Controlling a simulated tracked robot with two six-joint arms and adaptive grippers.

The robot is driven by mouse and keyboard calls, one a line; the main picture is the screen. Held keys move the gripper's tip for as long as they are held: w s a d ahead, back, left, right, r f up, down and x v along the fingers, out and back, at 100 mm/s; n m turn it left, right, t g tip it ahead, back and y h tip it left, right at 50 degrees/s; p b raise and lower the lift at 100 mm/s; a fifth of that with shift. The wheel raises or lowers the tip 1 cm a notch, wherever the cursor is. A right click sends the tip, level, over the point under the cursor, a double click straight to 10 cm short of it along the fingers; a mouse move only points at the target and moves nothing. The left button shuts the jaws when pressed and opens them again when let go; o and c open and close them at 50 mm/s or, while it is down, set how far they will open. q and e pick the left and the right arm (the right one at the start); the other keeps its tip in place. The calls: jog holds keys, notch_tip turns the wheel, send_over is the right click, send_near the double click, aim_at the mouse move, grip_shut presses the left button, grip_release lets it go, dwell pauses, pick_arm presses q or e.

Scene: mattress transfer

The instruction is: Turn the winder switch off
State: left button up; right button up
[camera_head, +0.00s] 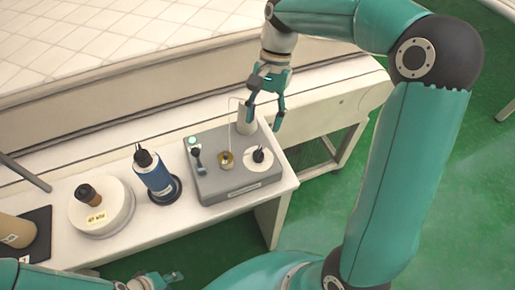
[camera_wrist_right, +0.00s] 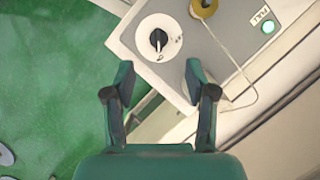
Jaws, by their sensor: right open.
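The grey winder box (camera_head: 240,185) stands on the white bench. A black rotary switch knob (camera_head: 259,155) sits on a round white dial at its right end. The knob also shows in the right wrist view (camera_wrist_right: 158,40), ahead of the fingers, with marks on the dial too small to read. My right gripper (camera_head: 264,122) is open and empty above and behind the dial. In the wrist view its fingertips (camera_wrist_right: 159,75) are spread, apart from the knob. My left gripper (camera_head: 165,279) is low at the bottom edge, partly cut off, and its jaws are unclear.
A lit green lamp (camera_head: 192,140), a dark lever (camera_head: 197,158) and a brass bobbin (camera_head: 226,159) are on the box. A white spool (camera_head: 246,122) with thread stands behind. A blue bottle-like item (camera_head: 154,174) and a white round block (camera_head: 103,207) are to the left.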

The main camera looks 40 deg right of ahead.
aim_at(259, 150)
jog(key=x, duration=0.9)
jog(key=shift+s+f, duration=0.2)
jog(key=shift+f, duration=0.15)
grip_shut()
